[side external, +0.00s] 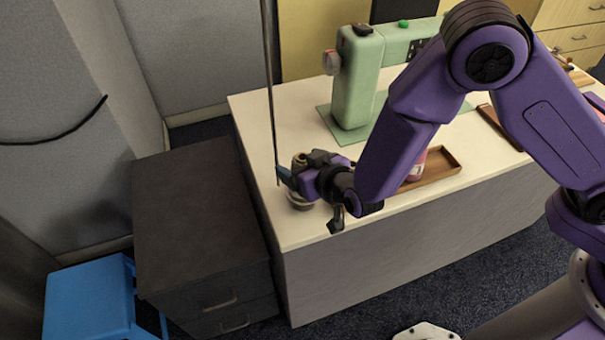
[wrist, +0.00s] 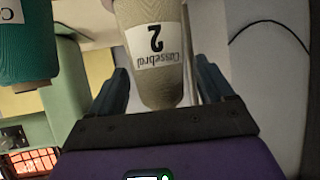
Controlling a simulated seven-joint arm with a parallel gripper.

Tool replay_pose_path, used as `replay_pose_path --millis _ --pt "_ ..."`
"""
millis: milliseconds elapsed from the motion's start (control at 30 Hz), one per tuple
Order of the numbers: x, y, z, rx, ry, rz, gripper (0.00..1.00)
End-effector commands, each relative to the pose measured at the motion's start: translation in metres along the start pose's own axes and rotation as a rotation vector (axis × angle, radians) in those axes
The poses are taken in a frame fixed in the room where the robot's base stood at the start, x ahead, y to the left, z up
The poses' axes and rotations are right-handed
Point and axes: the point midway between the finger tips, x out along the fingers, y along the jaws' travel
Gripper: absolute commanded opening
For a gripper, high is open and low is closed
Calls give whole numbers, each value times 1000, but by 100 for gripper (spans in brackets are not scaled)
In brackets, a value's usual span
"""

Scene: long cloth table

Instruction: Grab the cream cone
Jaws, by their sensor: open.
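The cream cone (wrist: 160,88) is a tapered, tan-cream spool with a white label that reads "2". In the wrist view it stands between the two fingers of my gripper (wrist: 161,82), with a visible gap at least on the left side. In the side view my gripper (side external: 288,177) is low at the near left corner of the table, and it partly hides the cone (side external: 299,160). The cone's top and a bit of its base show there. My gripper is open; whether a finger touches the cone cannot be told.
A teal cone (wrist: 27,45) is at the left in the wrist view. In the side view a green machine (side external: 355,85) stands behind, a brown tray (side external: 440,165) lies to the right, and a thin pole (side external: 270,90) rises beside my gripper. A dark cabinet (side external: 190,210) adjoins the table.

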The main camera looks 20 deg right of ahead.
Motion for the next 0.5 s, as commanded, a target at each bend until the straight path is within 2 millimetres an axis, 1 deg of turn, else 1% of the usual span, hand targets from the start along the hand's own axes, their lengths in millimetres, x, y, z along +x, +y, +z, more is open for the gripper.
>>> replay_pose_path --millis 167,200,267,300,367,400,500 --pt "0 0 0 0 0 0 81" --pt "0 0 0 0 0 0 78" --pt "0 0 0 0 0 0 58" --pt "0 0 0 0 0 0 45" --pt "0 0 0 0 0 0 26" --pt "0 0 0 0 0 0 19" --pt "0 0 -1 0 2 -1 19"
